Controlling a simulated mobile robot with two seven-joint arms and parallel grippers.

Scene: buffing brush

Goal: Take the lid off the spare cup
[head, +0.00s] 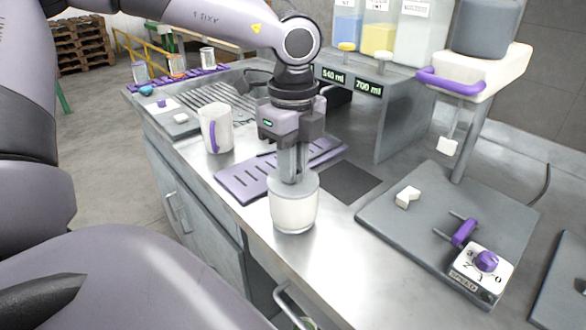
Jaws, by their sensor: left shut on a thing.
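The spare cup (293,213) is a whitish, translucent cup standing upright near the front edge of the steel counter. Its round grey lid (305,188) sits at the top of the cup, with no clear gap between them. My left gripper (291,177) points straight down over the middle of the lid. Its fingers are shut on the lid, and they hide the part they grip. My right gripper is not in view.
A white mug (216,130) with a purple handle stands to the left. A purple slotted mat (243,182) lies behind the cup. On the right are a grey board (400,238) with a speed-dial box (481,272) and a dispenser stand (400,110). Counter right of the cup is clear.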

